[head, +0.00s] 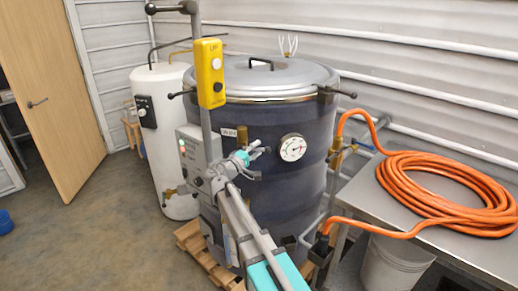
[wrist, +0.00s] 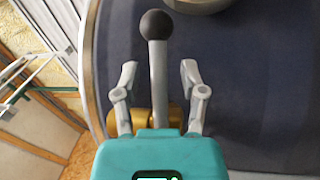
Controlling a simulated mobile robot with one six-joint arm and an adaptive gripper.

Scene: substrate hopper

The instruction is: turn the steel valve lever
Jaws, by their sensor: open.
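The steel valve lever (wrist: 158,85) is a straight grey bar with a black ball knob (wrist: 156,25). In the wrist view it stands upright in the picture, in front of the dark drum (wrist: 245,80). A brass valve body (wrist: 142,120) shows at its lower end, partly hidden by my gripper. My gripper (wrist: 158,72) is open, with one finger on each side of the lever and a visible gap on both sides. The knob lies beyond the fingertips. In the head view my gripper (head: 257,160) is at the drum's front; the lever cannot be made out there.
A grey control box (head: 192,150) and a post with a yellow pendant (head: 210,72) stand left of my gripper. A dial gauge (head: 292,147) is on the drum to the right. An orange hose (head: 440,185) lies coiled on a metal table (head: 385,225). Open floor lies left.

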